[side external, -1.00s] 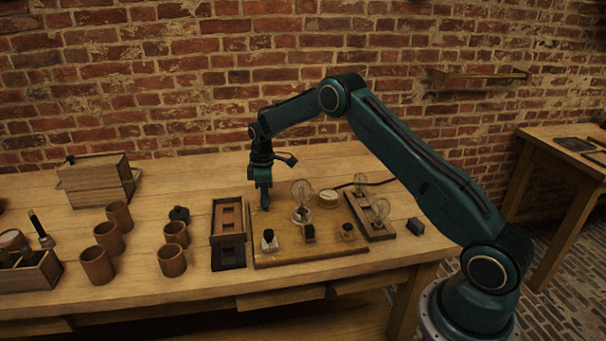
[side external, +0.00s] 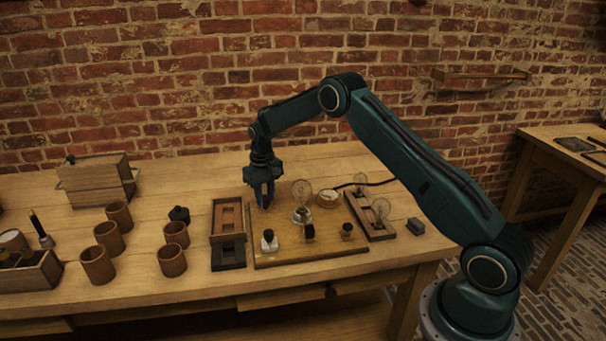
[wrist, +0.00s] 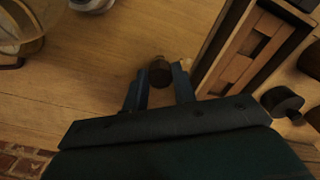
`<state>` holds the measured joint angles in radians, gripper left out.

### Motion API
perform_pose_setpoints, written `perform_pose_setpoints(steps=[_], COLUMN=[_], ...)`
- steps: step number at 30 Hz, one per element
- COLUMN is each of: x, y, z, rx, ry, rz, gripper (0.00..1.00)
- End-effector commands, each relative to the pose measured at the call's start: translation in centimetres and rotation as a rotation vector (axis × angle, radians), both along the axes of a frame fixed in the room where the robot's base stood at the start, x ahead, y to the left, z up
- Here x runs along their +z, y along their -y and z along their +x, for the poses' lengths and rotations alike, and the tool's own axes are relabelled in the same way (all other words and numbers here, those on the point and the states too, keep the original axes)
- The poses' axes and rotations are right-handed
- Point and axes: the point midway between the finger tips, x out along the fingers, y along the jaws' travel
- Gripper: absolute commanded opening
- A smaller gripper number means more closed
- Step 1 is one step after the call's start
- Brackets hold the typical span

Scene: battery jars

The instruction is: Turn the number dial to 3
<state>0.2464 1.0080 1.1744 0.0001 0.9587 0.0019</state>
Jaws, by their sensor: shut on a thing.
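The number dial shows as a small dark round knob (wrist: 160,71) in the wrist view, on the wooden board. My gripper (wrist: 160,84) has its two blue fingers on either side of the knob and is shut on it. In the side external view my gripper (side external: 264,203) points straight down at the back left corner of the wooden board (side external: 330,263). There the fingers hide the knob. I cannot read any numbers or the dial's setting in either view.
A wooden frame (side external: 226,216) lies close on the left. Several brown cups (side external: 172,260) stand farther left. The table behind my gripper is clear.

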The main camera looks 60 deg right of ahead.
Motion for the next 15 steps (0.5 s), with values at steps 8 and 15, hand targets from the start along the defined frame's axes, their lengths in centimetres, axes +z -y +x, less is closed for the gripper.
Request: perform_pose_setpoints(steps=[8, 15], x=[0.08, 0.09], y=[-0.02, -0.03], z=[-0.06, -0.05], rx=[-0.215, -0.316], ry=[-0.003, -0.003], rz=[0.001, 0.0], gripper=[0.04, 0.04])
